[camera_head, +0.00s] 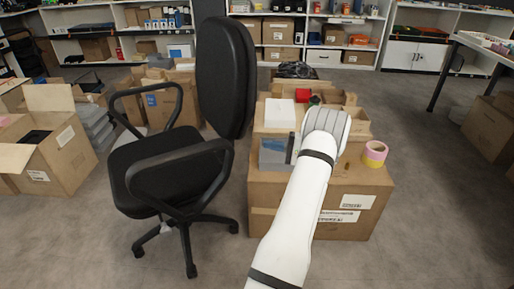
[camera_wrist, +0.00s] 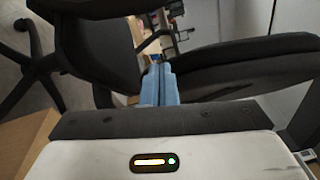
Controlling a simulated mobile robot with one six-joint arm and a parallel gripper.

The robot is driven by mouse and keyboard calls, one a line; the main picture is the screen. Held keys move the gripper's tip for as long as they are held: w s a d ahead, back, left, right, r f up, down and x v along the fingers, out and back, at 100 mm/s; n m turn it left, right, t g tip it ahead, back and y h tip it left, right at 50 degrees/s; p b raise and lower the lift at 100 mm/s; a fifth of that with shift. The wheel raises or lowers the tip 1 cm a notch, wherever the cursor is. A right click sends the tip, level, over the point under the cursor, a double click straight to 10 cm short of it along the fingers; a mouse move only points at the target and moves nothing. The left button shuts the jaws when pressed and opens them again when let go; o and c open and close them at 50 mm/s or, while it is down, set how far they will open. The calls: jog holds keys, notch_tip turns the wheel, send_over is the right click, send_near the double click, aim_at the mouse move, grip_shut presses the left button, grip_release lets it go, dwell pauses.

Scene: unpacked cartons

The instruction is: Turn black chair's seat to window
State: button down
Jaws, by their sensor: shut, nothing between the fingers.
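The black chair (camera_head: 170,165) stands at the left of centre in the head view. Its tall backrest (camera_head: 225,78) is upright on the seat's right side, and the seat's open front points left. Two looped armrests and a wheeled base show. In the wrist view, dark chair parts (camera_wrist: 100,50) fill the left, and a large black chair part (camera_wrist: 250,62) spans the right. My gripper (camera_wrist: 160,80) has its blue-grey fingers together, empty, in front of the gap between these parts. Contact with the chair cannot be told. The fingers are hidden in the head view. No window shows.
A large carton (camera_head: 345,205) stands right of the chair, under my arm, with boxes and a pink-yellow tape roll (camera_head: 375,153) on it. An open carton (camera_head: 50,150) stands at the left. Shelves line the back. Grey floor is free at the front left and right.

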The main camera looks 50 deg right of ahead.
jog(key=w+a+r+b, duration=0.1)
jog(key=w+a+b, duration=0.1)
jog(key=w+a, duration=0.4)
jog(key=shift+a+r, duration=0.25)
jog(key=shift+a, duration=0.9)
jog(key=shift+w, duration=0.1)
jog(key=shift+a, duration=0.1)
